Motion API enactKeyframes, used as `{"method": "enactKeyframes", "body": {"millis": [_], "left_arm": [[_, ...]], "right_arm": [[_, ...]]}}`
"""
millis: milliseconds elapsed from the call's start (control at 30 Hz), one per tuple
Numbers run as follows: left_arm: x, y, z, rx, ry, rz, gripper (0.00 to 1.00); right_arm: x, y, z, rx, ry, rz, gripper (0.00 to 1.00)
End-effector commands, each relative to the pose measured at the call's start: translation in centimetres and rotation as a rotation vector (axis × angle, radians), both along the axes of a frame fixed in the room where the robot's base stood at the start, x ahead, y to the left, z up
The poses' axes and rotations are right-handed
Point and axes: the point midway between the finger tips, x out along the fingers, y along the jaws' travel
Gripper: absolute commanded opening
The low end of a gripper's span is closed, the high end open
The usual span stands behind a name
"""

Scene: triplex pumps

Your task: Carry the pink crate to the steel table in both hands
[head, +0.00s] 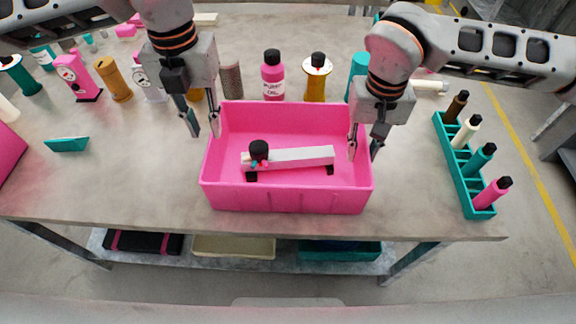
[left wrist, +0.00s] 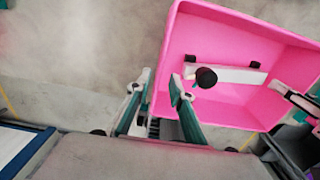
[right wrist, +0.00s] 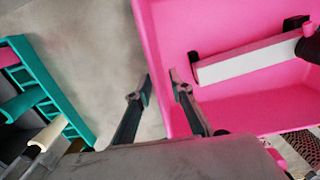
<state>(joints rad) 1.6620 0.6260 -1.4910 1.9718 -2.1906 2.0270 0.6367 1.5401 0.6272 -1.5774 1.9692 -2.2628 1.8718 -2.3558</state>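The pink crate (head: 290,198) stands upright on a grey-beige worktable (head: 120,190), near its front edge. In it lies a white bar (head: 300,157) with a black knob and black feet. My left gripper (head: 202,122) is open at the crate's left wall, one finger on each side of it; the left wrist view shows the same gap (left wrist: 160,98). My right gripper (head: 364,146) is open and straddles the right wall, also in the right wrist view (right wrist: 161,90). I cannot tell how far the fingertips reach below the rim. I cannot tell which surface is the steel table.
A teal rack (head: 462,170) with several bottles stands right of the crate. Behind the crate are a pink bottle (head: 272,78), an amber bottle (head: 317,80) and other containers. A teal wedge (head: 67,145) lies at left. Trays sit on the lower shelf (head: 285,262).

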Motion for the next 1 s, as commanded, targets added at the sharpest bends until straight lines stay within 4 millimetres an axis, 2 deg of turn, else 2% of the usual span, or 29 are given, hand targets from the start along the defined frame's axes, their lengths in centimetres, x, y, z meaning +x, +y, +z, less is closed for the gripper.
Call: {"method": "enactKeyframes", "body": {"millis": [33, 200, 400, 600, 1000], "left_arm": [[0.0, 0.0, 0.0, 0.000, 0.000, 0.000, 0.21], [0.0, 0.0, 0.0, 0.000, -0.001, 0.000, 0.21], [0.0, 0.0, 0.0, 0.000, -0.001, 0.000, 0.21], [0.0, 0.0, 0.0, 0.000, 0.000, 0.000, 0.21], [0.0, 0.0, 0.0, 0.000, -0.001, 0.000, 0.21]], "right_arm": [[0.2, 0.0, 1.3, 0.001, -0.006, 0.001, 0.21], [0.1, 0.0, 4.8, 0.000, -0.005, 0.000, 0.21], [0.0, 0.0, 7.5, 0.000, -0.002, -0.001, 0.21], [0.0, 0.0, 8.5, 0.000, 0.000, 0.000, 0.21], [0.0, 0.0, 8.6, 0.000, 0.000, 0.000, 0.21]]}}
